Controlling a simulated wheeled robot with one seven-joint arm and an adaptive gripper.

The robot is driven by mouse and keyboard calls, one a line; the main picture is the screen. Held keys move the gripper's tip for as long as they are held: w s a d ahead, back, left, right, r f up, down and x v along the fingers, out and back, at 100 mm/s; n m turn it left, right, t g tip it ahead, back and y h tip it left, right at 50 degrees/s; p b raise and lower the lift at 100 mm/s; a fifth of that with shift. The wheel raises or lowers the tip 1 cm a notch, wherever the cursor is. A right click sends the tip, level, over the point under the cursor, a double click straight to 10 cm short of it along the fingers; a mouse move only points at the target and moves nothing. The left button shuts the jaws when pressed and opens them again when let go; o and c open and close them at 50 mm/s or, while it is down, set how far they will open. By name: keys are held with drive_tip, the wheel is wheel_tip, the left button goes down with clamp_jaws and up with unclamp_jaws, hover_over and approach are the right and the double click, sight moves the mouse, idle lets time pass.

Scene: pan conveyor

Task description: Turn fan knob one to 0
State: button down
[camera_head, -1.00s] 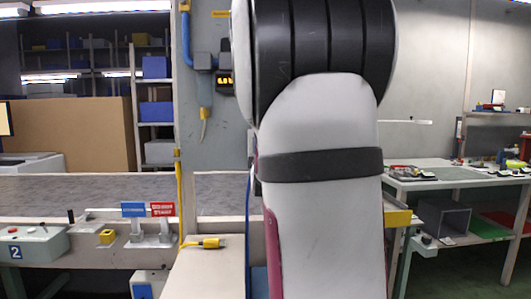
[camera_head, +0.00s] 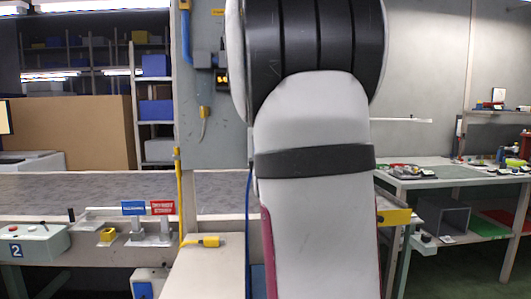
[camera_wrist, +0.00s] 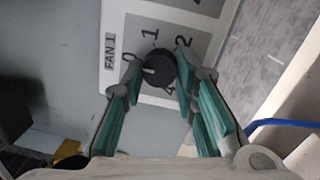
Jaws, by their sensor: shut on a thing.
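Fan knob one (camera_wrist: 161,70) is a round black knob on a grey and white panel in the wrist view. A "FAN 1" label (camera_wrist: 110,52) sits left of it, and the digits 0, 1, 2 and 4 show around it. A light mark on the knob's left side points left, roughly toward the 0. My gripper (camera_wrist: 158,67) has its green fingers on either side of the knob and is shut on it. In the head view my arm covers the middle, and the knob and gripper are hidden.
A blue cable (camera_wrist: 270,125) runs at the right in the wrist view. In the head view, a conveyor (camera_head: 90,186) lies left, with a control box (camera_head: 30,243) marked 2 in front. A grey cabinet (camera_head: 212,125) stands behind my arm; a workbench (camera_head: 450,175) stands right.

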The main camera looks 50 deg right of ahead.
drive_tip(key=shift+f, duration=0.1)
drive_tip(key=c, duration=1.3)
unclamp_jaws()
drive_tip(key=v, duration=1.2)
